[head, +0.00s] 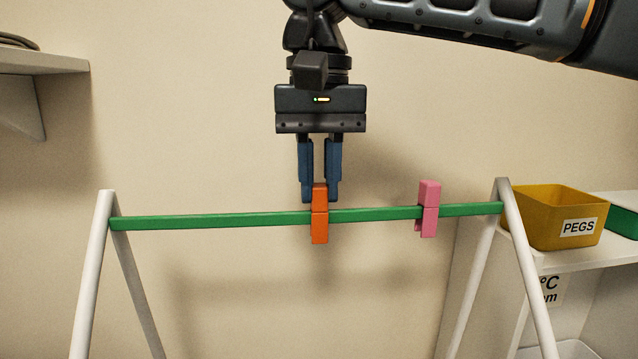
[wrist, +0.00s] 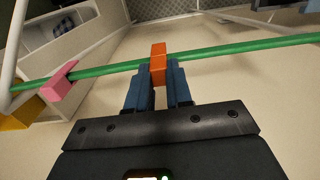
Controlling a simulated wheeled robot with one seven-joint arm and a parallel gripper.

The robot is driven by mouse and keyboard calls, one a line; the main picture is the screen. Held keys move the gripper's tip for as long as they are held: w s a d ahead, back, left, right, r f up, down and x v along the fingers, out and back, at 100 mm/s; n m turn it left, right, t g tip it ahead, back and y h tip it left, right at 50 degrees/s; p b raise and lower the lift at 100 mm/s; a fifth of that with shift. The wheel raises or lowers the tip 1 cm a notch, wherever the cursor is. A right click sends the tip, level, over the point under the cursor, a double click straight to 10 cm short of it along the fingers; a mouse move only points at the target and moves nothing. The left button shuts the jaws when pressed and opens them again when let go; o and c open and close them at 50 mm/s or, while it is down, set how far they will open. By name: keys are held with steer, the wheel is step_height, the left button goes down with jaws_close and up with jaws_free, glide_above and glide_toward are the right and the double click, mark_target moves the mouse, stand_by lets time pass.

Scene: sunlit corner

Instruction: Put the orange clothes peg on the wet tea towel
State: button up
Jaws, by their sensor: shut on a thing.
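The orange clothes peg (head: 320,226) is upright on the green rail (head: 220,221), near its middle, with its lower part in front of the rail. My gripper (head: 320,190) is above the rail, pointing down, with its blue fingers shut on the upper part of the peg. In the wrist view the orange peg (wrist: 158,62) sits at the tips of my gripper (wrist: 158,78), against the green rail (wrist: 225,50).
A pink peg (head: 429,208) is clipped on the rail to the right. White legs (head: 92,270) hold up the rail. A yellow box (head: 553,218) labelled PEGS stands on a white shelf (head: 575,260) at the right. A wall shelf (head: 40,62) juts out at upper left.

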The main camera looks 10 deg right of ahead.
mark_target(319, 185)
step_height(319, 185, up, 7)
steer(key=p, duration=0.5)
steer(key=shift+r+p, duration=0.1)
steer(key=shift+p, duration=0.2)
stand_by(1.0)
